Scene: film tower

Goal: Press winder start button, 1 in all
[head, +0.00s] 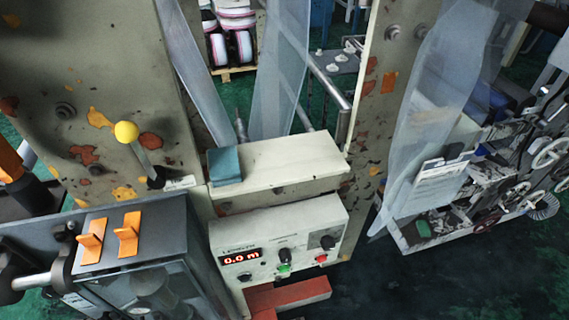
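The winder control box (300,228) has a pale front panel in the lower middle of the head view. A green button (284,268) sits low on the panel, just below a small black knob (284,255). A red button (321,259) is to its right. A red-lit display (240,257) at the panel's left reads 0.0 m, under the word LENGTH. Other lettering is too small to read. Neither of my grippers shows in the head view, and nothing covers the green button.
A red bar (290,294) juts out below the panel. A teal block (225,166) sits on the pale ledge (285,165) above. At left are a yellow-knobbed lever (127,133) and a grey box with orange switches (128,234). Clear film (440,110) hangs at right.

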